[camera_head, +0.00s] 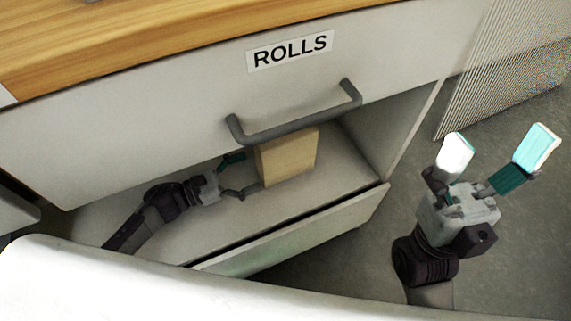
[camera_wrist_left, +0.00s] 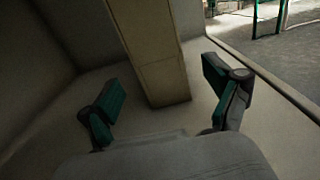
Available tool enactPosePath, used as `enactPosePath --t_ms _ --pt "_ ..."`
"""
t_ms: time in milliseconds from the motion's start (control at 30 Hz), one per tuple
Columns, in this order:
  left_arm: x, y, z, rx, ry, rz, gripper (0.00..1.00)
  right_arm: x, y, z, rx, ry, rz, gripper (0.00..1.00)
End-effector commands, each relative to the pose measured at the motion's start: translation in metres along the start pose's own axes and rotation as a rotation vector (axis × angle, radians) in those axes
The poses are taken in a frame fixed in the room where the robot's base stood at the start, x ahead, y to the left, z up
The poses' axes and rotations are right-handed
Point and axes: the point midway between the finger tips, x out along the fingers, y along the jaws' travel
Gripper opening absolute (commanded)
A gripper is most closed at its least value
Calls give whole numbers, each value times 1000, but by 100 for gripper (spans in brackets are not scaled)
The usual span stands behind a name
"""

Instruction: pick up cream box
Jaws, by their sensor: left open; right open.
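The cream box (camera_head: 287,159) stands upright on the floor of an open compartment under the drawer marked ROLLS. In the left wrist view the cream box (camera_wrist_left: 152,50) stands ahead, between the two fingers but beyond their tips. My left gripper (camera_head: 241,175) is open inside the compartment, just left of the box; it also shows in the left wrist view (camera_wrist_left: 168,88). I cannot tell from the head view whether a finger touches the box. My right gripper (camera_head: 497,150) is open and empty, out to the right above the grey floor.
The drawer front (camera_head: 180,110) with its grey handle (camera_head: 295,122) hangs above the compartment, and the handle overlaps the box's top in the head view. A low front panel (camera_head: 300,236) bounds the compartment. A wooden top (camera_head: 150,40) lies above. A mesh panel (camera_head: 510,70) stands at right.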

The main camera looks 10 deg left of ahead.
Motion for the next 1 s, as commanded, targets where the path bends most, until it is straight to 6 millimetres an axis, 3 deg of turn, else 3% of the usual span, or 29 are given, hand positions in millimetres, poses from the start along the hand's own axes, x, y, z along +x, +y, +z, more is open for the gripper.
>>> enactPosePath --t_ms 67,333,633,967,1000 --pt "0 0 -15 -2 -1 2 90 -6 0 2 -1 6 -2 85" --pt "23 0 -10 0 -2 -1 90 -2 0 3 -2 12 -7 85" --pt "69 0 -10 -1 -2 1 90 0 0 5 -5 33 -19 85" --pt "76 0 -10 -3 -1 1 90 6 0 4 -7 49 -20 85" --pt "76 0 -10 -3 -1 1 83 6 0 4 -7 49 -20 85"
